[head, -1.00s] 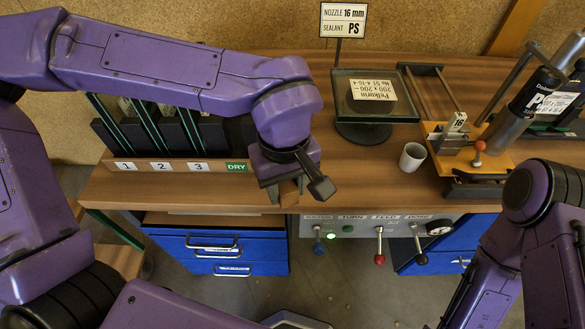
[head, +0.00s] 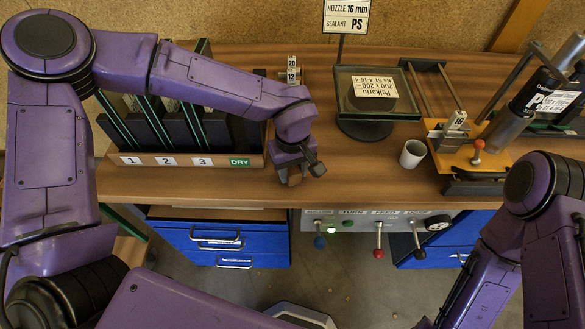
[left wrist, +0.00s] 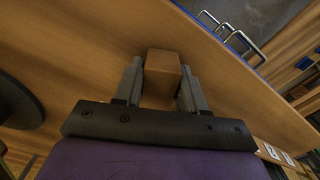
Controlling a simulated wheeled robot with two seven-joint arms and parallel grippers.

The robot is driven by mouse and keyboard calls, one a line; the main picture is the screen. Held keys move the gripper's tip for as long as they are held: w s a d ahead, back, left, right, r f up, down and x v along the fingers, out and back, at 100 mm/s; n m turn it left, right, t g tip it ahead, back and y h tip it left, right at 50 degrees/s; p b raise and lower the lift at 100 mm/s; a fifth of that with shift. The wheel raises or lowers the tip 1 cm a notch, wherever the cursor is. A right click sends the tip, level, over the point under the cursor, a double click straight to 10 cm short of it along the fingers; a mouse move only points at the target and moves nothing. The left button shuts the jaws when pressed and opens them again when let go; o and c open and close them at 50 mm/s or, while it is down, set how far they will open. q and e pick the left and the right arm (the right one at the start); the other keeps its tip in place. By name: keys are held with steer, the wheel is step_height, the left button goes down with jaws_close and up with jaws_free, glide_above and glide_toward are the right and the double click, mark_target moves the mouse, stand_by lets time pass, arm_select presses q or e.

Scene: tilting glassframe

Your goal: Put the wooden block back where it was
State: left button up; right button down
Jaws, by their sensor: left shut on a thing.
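The wooden block (left wrist: 162,75) is a plain brown block between the two fingers of my left gripper (left wrist: 158,88) in the left wrist view. The fingers touch its sides, so the gripper is shut on it. In the head view, my left gripper (head: 294,172) is over the front part of the wooden bench (head: 350,185), just right of the rack. The block is mostly hidden there by the gripper. I cannot tell whether it touches the bench top. My right arm shows at the right, but its gripper is out of view.
The slotted rack (head: 190,160), labelled 1, 2, 3 and DRY, holds dark panes to the left. A white cup (head: 412,153), a round stand with a glass plate (head: 365,130) and the yellow nozzle rig (head: 465,155) stand right. Numbered weights (head: 291,70) sit behind.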

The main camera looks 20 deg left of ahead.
mark_target(292, 169)
arm_select(q)
steer(key=shift+f, duration=0.1)
steer(key=o, duration=0.9)
steer(key=shift+f, duration=0.1)
steer(key=shift+o, duration=0.2)
step_height(292, 169, up, 12)
steer(key=shift+r, duration=0.25)
steer(key=shift+f, duration=0.1)
